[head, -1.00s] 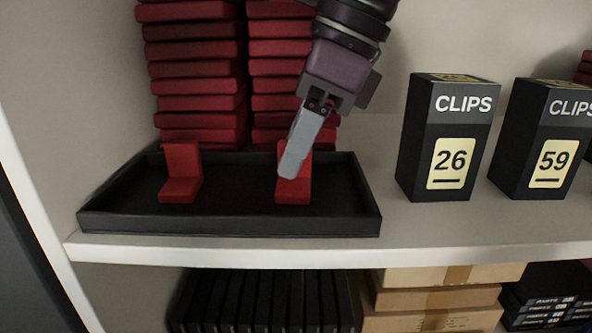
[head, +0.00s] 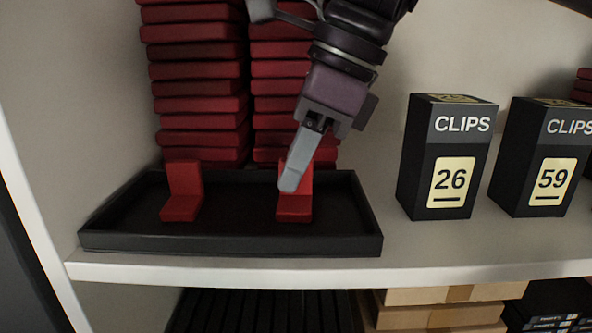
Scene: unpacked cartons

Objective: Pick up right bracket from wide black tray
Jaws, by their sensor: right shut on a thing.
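The wide black tray (head: 240,243) sits on the white shelf in the head view. Two red L-shaped brackets stand in it. The left bracket (head: 183,194) stands free near the tray's left end. The right bracket (head: 296,208) is in the right half, partly hidden behind my gripper's finger. My right gripper (head: 292,178) reaches down from above and is shut on the right bracket's upright part. The bracket still looks to be at the tray floor; I cannot tell whether it is just clear of it. My left gripper is not in view.
Stacks of red boxes (head: 200,88) stand close behind the tray. Two black clips boxes, 26 (head: 448,158) and 59 (head: 546,155), stand to the right. A shelf below holds cardboard boxes (head: 440,316). A white wall borders the left.

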